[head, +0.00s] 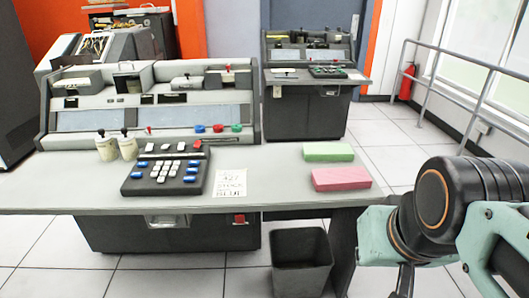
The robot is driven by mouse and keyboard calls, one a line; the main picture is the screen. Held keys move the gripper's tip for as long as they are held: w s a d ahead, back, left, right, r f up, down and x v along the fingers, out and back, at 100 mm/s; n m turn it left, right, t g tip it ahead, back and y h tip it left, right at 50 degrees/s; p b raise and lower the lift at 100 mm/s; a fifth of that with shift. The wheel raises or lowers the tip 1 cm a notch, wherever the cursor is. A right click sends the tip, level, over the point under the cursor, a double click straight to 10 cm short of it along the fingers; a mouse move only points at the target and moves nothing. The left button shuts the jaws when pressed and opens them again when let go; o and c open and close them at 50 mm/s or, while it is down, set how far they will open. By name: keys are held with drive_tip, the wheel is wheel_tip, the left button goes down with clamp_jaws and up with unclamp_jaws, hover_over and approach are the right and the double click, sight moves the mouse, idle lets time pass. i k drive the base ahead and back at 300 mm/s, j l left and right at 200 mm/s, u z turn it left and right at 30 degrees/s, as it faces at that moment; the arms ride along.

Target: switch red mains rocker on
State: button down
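A small red switch (239,218), which looks like the mains rocker, sits on the dark front panel below the desk top of the near punch machine (60,145). It is too small to tell which way it is tipped. My arm comes in from the right edge, in front of the desk's right end. A dark part at the bottom edge, apparently my gripper (404,282), is partly cut off by the frame. It is well to the right of the red switch and apart from it. Its fingers do not show clearly, and I see nothing held.
A dark bin (301,285) stands on the floor below the desk, right of the switch. The keypad (166,171), a paper note (230,183), a green block (328,151) and a pink block (341,178) lie on the desk. A metal railing (450,85) runs along the right.

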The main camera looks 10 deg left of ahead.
sight(239, 219)
drive_tip(key=j+z, duration=0.1)
drive_tip(key=j, duration=0.75)
drive_tip(key=k+j+z, duration=0.1)
drive_tip(key=j, duration=0.8)
